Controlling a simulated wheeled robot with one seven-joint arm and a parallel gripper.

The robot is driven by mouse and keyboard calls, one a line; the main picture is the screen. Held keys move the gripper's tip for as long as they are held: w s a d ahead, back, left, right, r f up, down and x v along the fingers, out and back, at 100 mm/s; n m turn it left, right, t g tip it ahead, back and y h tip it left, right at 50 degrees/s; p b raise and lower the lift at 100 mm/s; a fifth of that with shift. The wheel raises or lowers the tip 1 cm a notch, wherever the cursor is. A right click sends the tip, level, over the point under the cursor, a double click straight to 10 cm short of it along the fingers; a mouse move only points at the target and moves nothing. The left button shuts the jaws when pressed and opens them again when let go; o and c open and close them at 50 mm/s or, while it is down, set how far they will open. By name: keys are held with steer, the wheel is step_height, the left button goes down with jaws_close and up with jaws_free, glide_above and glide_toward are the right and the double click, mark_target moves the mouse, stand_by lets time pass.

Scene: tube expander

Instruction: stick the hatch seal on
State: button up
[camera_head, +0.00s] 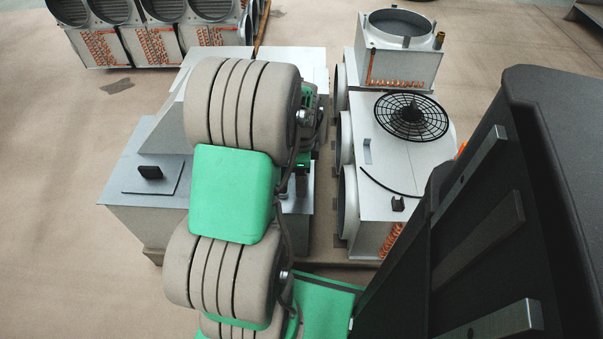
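A flat square hatch panel (133,181) with a black handle (150,172) lies on top of the grey metal machine housing (130,212), left of my arm. A thin black curved strip (387,186), possibly the hatch seal, lies on top of the white unit to the right. Its right end is near a small black clip-like part (398,203). My beige and green arm reaches forward over the housing and covers its middle. My gripper does not show; the arm's far end is hidden behind its own large joint.
The white unit (383,150) carries a round black fan grille (411,116). A boxy duct unit (398,60) with copper coils stands behind it. Similar coil units (160,42) line the back left. A narrow gap separates housing and white unit. Open floor (60,240) lies at left.

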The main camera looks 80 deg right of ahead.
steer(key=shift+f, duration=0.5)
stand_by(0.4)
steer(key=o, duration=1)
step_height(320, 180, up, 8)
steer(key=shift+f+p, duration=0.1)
steer(key=shift+p, duration=1)
